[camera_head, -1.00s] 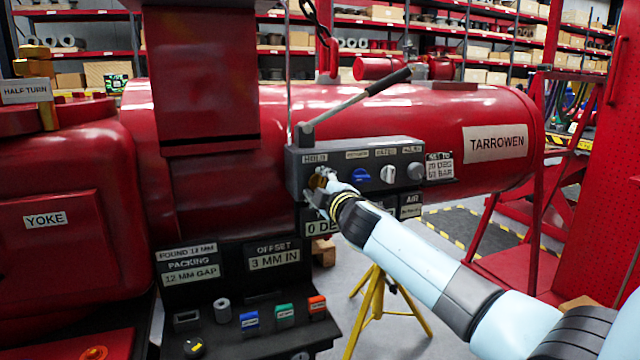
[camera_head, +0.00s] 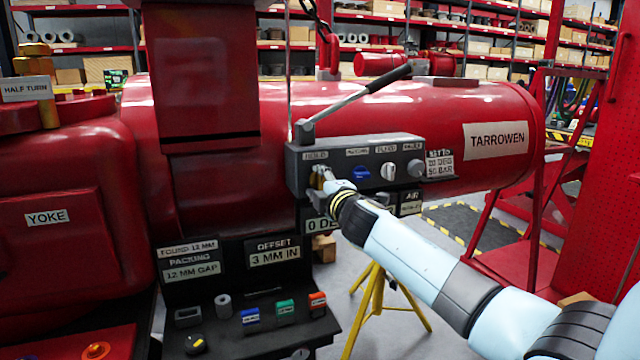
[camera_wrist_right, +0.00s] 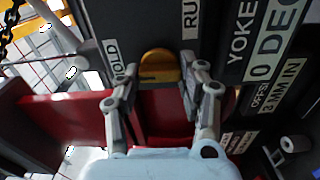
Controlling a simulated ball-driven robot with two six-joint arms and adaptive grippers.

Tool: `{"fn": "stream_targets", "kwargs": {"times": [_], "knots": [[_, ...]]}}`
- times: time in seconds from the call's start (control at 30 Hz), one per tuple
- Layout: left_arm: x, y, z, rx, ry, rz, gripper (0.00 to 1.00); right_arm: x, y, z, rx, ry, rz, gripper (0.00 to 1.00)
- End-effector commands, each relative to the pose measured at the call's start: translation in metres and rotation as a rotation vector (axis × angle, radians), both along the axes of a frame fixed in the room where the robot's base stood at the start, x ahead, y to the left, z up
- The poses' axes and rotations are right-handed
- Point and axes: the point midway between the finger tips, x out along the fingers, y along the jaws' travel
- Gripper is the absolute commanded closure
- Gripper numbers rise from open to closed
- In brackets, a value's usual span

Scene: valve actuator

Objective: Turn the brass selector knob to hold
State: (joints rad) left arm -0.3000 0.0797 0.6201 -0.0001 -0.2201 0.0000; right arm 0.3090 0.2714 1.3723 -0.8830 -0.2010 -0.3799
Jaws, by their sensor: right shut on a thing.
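The brass selector knob (camera_head: 318,173) is on the left end of the grey control box (camera_head: 405,160), under a HOLD label (camera_head: 315,155). My right gripper (camera_head: 323,180) reaches it from the lower right and partly covers it. In the right wrist view the brass knob (camera_wrist_right: 160,66) sits between the two fingers of my right gripper (camera_wrist_right: 159,80), which is shut on it. There the HOLD label (camera_wrist_right: 116,58) is left of the knob and a label starting RU (camera_wrist_right: 190,16) is to its upper right. The knob's exact pointing is hard to read. My left gripper is out of view.
A blue knob (camera_head: 361,173), a white knob (camera_head: 388,171) and a grey knob (camera_head: 416,169) sit right of the brass one. A grey lever (camera_head: 350,100) rises above the box. A black tray (camera_head: 245,335) with small blocks is below left.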

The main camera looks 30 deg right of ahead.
Motion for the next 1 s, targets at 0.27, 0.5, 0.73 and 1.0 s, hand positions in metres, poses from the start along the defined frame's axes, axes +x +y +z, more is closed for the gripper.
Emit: {"fn": "stream_targets", "kwargs": {"times": [0.27,0.5,0.73,1.0], "knots": [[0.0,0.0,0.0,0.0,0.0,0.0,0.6,0.0,0.0,-0.001,0.002,0.001,0.0,0.37],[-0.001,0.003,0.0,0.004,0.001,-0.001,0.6,-0.001,0.0,-0.001,0.002,0.001,0.0,0.37],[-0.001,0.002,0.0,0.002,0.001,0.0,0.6,-0.029,0.007,-0.002,0.002,0.003,0.002,0.37],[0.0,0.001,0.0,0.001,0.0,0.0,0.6,-0.088,0.022,-0.003,0.001,0.004,0.002,0.37]]}}
